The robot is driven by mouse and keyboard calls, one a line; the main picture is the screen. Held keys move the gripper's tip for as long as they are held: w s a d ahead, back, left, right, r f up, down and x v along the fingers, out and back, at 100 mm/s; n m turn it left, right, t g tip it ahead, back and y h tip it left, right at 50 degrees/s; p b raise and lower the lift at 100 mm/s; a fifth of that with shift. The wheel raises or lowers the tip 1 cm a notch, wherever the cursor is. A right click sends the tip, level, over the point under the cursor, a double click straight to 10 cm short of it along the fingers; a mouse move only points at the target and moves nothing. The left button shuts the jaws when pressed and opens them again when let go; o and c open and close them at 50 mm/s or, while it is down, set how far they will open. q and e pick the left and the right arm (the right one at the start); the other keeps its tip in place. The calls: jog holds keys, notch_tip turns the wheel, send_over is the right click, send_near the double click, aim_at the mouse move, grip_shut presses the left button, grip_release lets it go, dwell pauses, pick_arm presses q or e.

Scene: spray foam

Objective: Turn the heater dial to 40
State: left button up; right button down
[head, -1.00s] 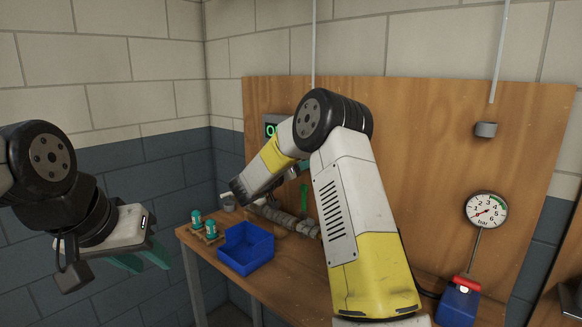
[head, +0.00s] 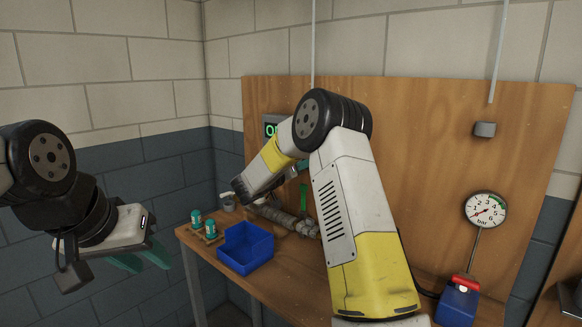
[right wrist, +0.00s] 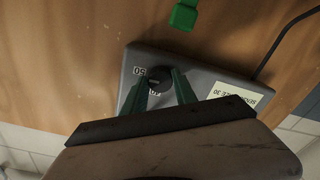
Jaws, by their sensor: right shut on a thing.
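The heater is a grey box (right wrist: 205,84) on the wooden board. Its black dial (right wrist: 158,77) sits between the two green fingers of my right gripper (right wrist: 160,88) in the right wrist view, and the gripper is shut on it. A printed 50 shows beside the dial; another number is partly covered by a finger. In the head view, my right arm hides the dial, and only part of the heater's green display (head: 271,130) shows. My left gripper (head: 142,260) hangs at the left, open and empty, away from the heater.
A cream label (right wrist: 232,97) is on the heater, and a black cable runs from it. A green part (right wrist: 184,14) is close by. On the bench are a blue bin (head: 246,250), teal-topped containers (head: 210,228) and a grey pipe. A pressure gauge (head: 486,210) is at the right.

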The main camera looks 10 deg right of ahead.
jog(key=shift+a+r+n+g, duration=0.1)
jog(key=shift+n+g, duration=0.1)
jog(key=shift+n, duration=4.05)
jog(key=shift+r+n+g, duration=0.1)
jog(key=shift+n+g, duration=0.1)
jog(key=shift+n, duration=4.05)
jog(key=shift+f, duration=0.1)
jog(key=c, duration=1)
grip_release()
jog(key=shift+o, duration=0.2)
jog(key=v, duration=0.7)
jog(key=shift+s+a, duration=0.25)
jog(key=shift+a, duration=0.05)
